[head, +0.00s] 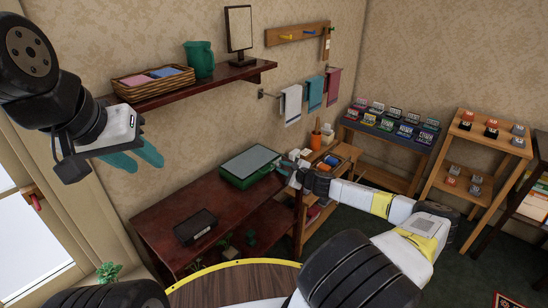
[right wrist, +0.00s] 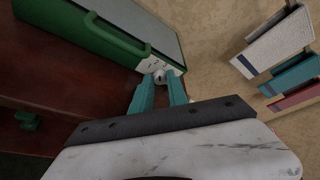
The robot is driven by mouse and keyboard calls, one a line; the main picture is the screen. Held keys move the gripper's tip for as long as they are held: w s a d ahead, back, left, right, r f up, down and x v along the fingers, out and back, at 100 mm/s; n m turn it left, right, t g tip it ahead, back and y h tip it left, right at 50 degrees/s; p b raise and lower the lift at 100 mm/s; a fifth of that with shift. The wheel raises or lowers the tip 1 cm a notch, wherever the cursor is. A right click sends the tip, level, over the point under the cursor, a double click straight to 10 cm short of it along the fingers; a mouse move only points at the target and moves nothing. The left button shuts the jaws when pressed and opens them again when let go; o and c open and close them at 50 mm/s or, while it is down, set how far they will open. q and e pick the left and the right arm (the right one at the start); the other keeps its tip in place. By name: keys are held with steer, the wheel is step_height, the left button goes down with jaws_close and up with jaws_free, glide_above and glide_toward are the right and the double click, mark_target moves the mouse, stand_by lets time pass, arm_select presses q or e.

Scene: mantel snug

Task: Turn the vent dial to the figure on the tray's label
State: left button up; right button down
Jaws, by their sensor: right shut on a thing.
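A green case with a grey glass-like top (head: 250,165) sits on the dark red table at its far right end. In the right wrist view the case (right wrist: 100,38) has a white panel (right wrist: 150,63) on its end face, with a small round pale dial (right wrist: 160,75). My right gripper (head: 284,170) is at that end; in the wrist view its teal fingertips (right wrist: 160,80) are shut on the dial, partly hiding it. Any figures on the panel are too small to read. My left gripper (head: 143,160) is open and empty, raised left of the table. I cannot make out a tray's label.
A black box (head: 195,226) lies on the table (head: 160,222).

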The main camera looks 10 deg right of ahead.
steer(key=shift+n+t, duration=0.3)
steer(key=shift+n, duration=0.1)
stand_by(0.3)
steer(key=c, duration=1.3)
jaws_free()
steer(key=shift+s+a+f, duration=0.1)
steer(key=shift+f, duration=0.05)
